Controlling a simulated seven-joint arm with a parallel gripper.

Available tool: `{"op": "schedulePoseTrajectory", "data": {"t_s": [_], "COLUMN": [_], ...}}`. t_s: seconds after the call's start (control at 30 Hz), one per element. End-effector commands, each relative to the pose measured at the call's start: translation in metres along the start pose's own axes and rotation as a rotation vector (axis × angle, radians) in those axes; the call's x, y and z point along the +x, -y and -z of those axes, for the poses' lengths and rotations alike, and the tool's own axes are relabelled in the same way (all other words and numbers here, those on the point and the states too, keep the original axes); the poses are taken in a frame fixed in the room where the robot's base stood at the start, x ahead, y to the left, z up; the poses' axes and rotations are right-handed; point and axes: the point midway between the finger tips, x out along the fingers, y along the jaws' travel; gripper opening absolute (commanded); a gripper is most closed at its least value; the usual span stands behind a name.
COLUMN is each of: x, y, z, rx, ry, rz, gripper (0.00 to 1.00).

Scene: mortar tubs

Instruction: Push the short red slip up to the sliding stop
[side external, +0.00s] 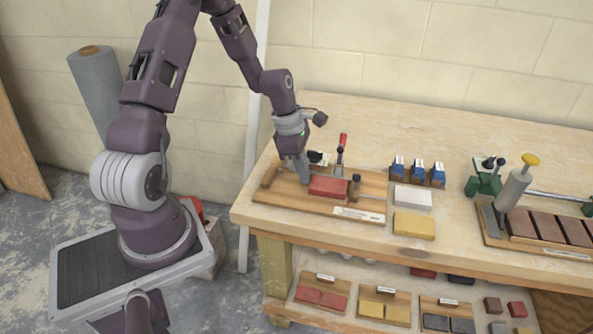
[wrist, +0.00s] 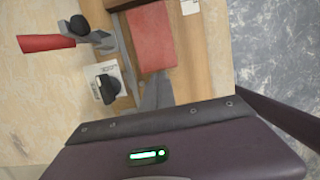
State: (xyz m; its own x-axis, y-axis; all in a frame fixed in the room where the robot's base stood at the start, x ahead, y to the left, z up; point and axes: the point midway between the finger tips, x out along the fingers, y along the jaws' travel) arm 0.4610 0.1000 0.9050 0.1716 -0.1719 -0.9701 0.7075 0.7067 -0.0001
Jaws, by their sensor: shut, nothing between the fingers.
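The short red slip (side external: 328,186) lies flat on a wooden jig board (side external: 362,204); it also shows in the wrist view (wrist: 152,40). A post with a dark knob (side external: 354,182), which looks like the sliding stop, stands just right of the slip in the side view. I cannot tell whether slip and post touch. My gripper (side external: 303,179) is shut and empty, pointing down at the slip's left end. In the wrist view its fingertips (wrist: 156,92) are close to the slip's near edge; contact is unclear.
A clamp with a red handle (side external: 342,146) stands behind the slip. A black knob (wrist: 107,88) by a white label is left of my fingers in the wrist view. White (side external: 412,197) and yellow (side external: 414,224) blocks lie right of the jig, with blue-topped items (side external: 418,172) behind.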

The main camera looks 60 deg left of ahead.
Motion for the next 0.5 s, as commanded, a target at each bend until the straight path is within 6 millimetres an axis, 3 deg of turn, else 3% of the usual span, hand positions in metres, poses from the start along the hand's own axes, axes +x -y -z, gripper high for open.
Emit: {"op": "schedulePoseTrajectory", "data": {"t_s": [0.13,0.5], "x": [0.0029,0.0019], "y": [0.0003,0.0001], "z": [-0.0115,-0.0095], "rx": [0.002,0.0], "ry": [0.0,0.003], "rz": [0.0,-0.001], "gripper": [0.0,0.0]}}
